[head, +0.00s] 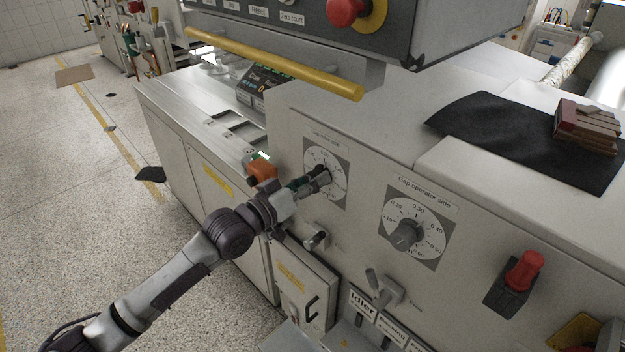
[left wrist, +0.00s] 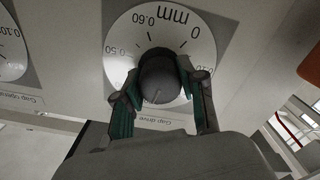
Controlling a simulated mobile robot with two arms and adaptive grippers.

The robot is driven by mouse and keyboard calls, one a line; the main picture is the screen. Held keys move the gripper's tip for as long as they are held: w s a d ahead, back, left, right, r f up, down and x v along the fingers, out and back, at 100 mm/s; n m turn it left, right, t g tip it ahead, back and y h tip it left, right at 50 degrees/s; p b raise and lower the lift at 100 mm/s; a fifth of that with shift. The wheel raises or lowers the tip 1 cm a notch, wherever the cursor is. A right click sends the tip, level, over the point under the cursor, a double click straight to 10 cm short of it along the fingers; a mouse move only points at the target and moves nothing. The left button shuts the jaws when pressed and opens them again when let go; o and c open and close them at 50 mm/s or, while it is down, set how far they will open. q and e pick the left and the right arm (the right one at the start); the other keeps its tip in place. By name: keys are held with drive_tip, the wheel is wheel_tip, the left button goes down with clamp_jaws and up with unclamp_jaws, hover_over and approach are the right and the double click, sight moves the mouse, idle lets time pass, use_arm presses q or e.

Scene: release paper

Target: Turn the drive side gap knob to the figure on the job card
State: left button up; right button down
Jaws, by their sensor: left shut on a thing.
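The drive side gap dial (head: 340,187) is a white scale on a grey plate, on the machine's light front panel. Its dark round knob (left wrist: 160,76) shows in the left wrist view, upside down, with 0, 0.50, 0.60 and mm readable. My left gripper (head: 320,176) reaches it from the left and is shut on the knob, one finger on each side. A faint pale mark shows on the knob, low in the left wrist view; I cannot tell its exact reading. I cannot make out a job card. My right gripper is not in view.
The operator side gap dial (head: 430,240) with its grey knob is to the right. A red-handled switch (head: 524,270) and a small lever (head: 383,287) stick out below. A yellow bar (head: 275,63) and a control box (head: 440,30) overhang above. Open floor lies left.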

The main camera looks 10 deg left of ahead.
use_arm(q)
drive_tip(key=shift+f+m, duration=0.1)
drive_tip(key=shift+m, duration=1.1)
drive_tip(key=o, duration=1.2)
drive_tip(key=shift+c, duration=0.2)
drive_tip(key=v, duration=1.2)
